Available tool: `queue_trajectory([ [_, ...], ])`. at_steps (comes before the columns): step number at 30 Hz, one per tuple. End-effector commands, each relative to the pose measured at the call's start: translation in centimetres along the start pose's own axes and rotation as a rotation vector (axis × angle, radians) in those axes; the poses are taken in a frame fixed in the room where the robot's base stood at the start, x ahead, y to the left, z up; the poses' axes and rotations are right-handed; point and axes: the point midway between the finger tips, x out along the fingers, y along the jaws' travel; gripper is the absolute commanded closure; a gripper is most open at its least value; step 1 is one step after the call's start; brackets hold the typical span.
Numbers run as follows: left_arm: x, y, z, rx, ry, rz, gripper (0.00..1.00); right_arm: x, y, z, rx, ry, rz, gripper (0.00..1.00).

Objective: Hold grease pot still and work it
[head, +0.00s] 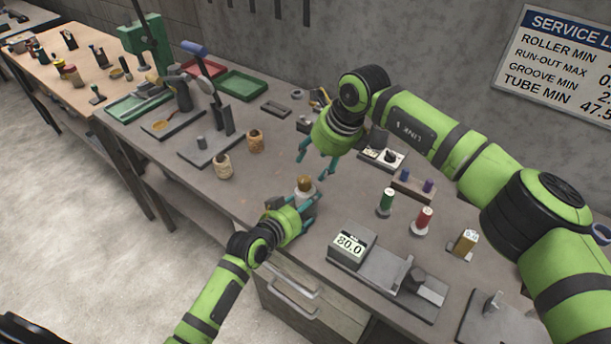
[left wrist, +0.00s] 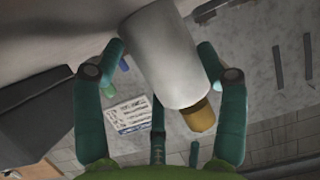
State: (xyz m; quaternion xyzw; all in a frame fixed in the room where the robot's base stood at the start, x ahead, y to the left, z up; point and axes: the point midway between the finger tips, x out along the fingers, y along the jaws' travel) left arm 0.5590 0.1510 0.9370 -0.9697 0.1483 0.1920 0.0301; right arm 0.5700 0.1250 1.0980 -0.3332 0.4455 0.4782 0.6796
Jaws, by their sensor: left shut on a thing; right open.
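The grease pot is a pale cylinder with a brass-coloured top (head: 304,184), at the middle of the bench's near side. In the left wrist view its white body (left wrist: 162,55) lies tilted between the fingers, brass top (left wrist: 199,115) toward the lower right. My left gripper (head: 303,206) is shut on the pot's body from the near side, covering its lower part in the head view. I cannot tell whether the pot touches the bench. My right gripper (head: 318,163) is open and empty, fingers pointing down, just above and behind the pot, apart from it.
A scale reading 80.0 (head: 349,246) stands to the right on the bench (head: 240,190). Trays, including a green one (head: 243,85), lie far left.

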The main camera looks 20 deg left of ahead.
Motion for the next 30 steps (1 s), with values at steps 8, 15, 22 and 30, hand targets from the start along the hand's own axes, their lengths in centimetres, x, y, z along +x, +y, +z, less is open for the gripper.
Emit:
queue_trajectory([
  [8,0.0,0.2,0.4,-0.004,-0.009,0.004,0.72,5.8,0.2,0.0,0.002,0.0,0.003,0.44],
  [15,0.0,0.2,0.4,-0.004,-0.009,0.004,0.72,7.7,0.1,0.1,0.0,-0.002,0.002,0.44],
  [22,0.0,0.2,0.4,-0.004,-0.009,0.004,0.72,8.3,0.0,0.1,-0.002,-0.002,0.0,0.44],
  [30,0.0,0.1,0.4,-0.004,-0.009,0.003,0.72,8.3,0.1,0.1,-0.002,-0.002,0.001,0.64],
])
